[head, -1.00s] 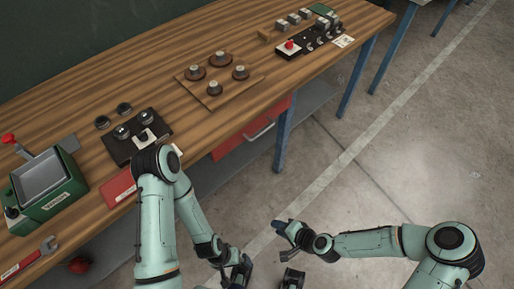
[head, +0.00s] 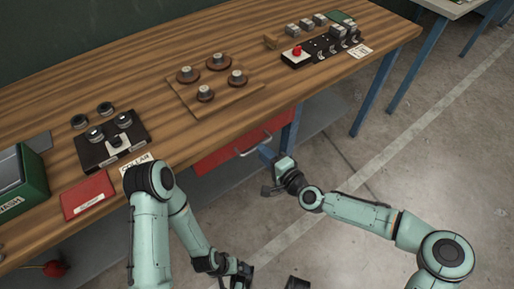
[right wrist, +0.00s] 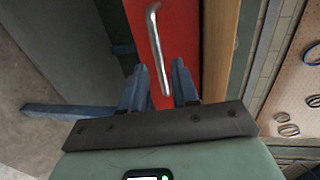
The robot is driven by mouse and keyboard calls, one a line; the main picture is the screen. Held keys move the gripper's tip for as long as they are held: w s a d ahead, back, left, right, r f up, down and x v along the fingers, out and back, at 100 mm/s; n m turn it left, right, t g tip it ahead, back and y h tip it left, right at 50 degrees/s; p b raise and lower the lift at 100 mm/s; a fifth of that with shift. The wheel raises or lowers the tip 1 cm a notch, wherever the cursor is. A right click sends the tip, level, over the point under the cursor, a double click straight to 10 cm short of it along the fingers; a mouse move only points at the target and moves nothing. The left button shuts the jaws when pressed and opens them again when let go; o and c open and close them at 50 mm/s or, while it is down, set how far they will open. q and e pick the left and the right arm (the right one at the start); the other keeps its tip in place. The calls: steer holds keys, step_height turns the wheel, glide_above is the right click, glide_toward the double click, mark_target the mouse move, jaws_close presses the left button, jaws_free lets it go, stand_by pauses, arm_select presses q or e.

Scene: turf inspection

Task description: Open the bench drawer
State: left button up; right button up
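The bench drawer's red front (head: 215,158) shows under the bench top in the head view, with no gap seen around it. Its pale bar handle (head: 254,144) is on the front. My right gripper (head: 266,160) is just in front of the handle's right end. In the right wrist view the red drawer front (right wrist: 182,35) fills the upper middle, and the handle (right wrist: 157,50) runs down to between the spread blue fingers of the gripper (right wrist: 159,84). Whether they touch it I cannot tell. My left gripper (head: 237,272) hangs low, away from the drawer; its fingers are unclear.
The wooden bench top (head: 190,135) overhangs the drawer. A blue bench leg (head: 290,132) stands close right of the drawer and right gripper. The floor at right is clear.

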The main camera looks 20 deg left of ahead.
arm_select(q)
steer(key=shift+w+a+f, duration=0.15)
steer(key=shift+w+f, duration=0.1)
steer(key=shift+w, duration=0.1)
arm_select(e)
steer(key=shift+x, duration=2.35)
jaws_close()
steer(key=shift+f, duration=0.1)
